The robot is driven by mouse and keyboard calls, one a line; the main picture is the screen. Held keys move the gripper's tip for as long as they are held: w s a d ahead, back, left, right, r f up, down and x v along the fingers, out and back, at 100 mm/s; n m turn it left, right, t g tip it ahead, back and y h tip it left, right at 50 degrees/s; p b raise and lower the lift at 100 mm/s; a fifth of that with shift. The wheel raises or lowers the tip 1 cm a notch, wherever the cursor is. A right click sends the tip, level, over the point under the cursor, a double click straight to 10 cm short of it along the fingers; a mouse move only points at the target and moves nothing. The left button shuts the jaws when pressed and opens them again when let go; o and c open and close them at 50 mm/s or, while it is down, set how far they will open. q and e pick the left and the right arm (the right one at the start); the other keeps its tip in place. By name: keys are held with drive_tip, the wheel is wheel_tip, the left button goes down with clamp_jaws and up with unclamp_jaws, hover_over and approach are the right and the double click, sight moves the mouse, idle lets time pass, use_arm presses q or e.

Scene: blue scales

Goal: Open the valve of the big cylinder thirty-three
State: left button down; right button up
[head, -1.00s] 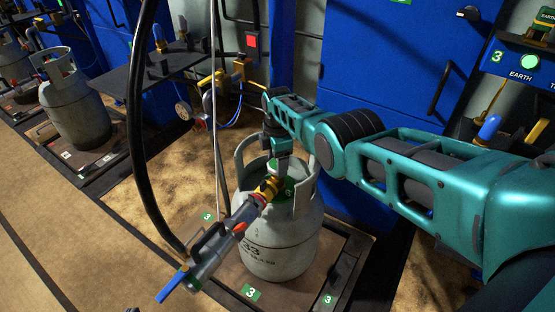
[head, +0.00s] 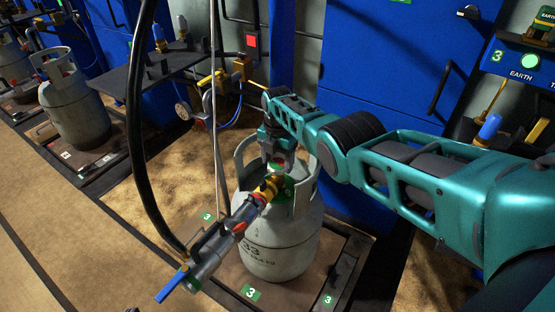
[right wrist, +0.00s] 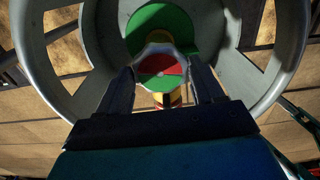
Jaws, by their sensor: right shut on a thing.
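The big cylinder (head: 282,258) marked 33 is grey-white and stands upright on a low scale plate in the head view. Its collar (head: 312,187) rises around the valve at the top. My right gripper (head: 278,167) points down inside the collar at the valve. In the right wrist view, my right gripper (right wrist: 164,78) is shut on the valve's handwheel (right wrist: 160,64), which shows a grey rim with red and green inside it. A green disc (right wrist: 158,22) lies beyond it. Most of the valve is hidden in the head view. My left gripper is not in view.
A filling head (head: 215,250) with a blue lever sits at the cylinder's front left, joined to a brass fitting and black hose (head: 136,130). Another cylinder (head: 76,112) stands at the left. Blue cabinets (head: 395,60) stand behind.

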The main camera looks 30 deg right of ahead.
sight(278, 164)
idle(0.5)
drive_tip(key=o, duration=1)
drive_tip(key=shift+o, duration=0.2)
drive_tip(key=shift+r+p, duration=0.5)
drive_tip(key=shift+r, duration=0.05)
wheel_tip(278, 164, up, 12)
drive_tip(key=p, duration=0.7)
drive_tip(key=shift+p, duration=0.3)
drive_tip(key=shift+f, duration=0.15)
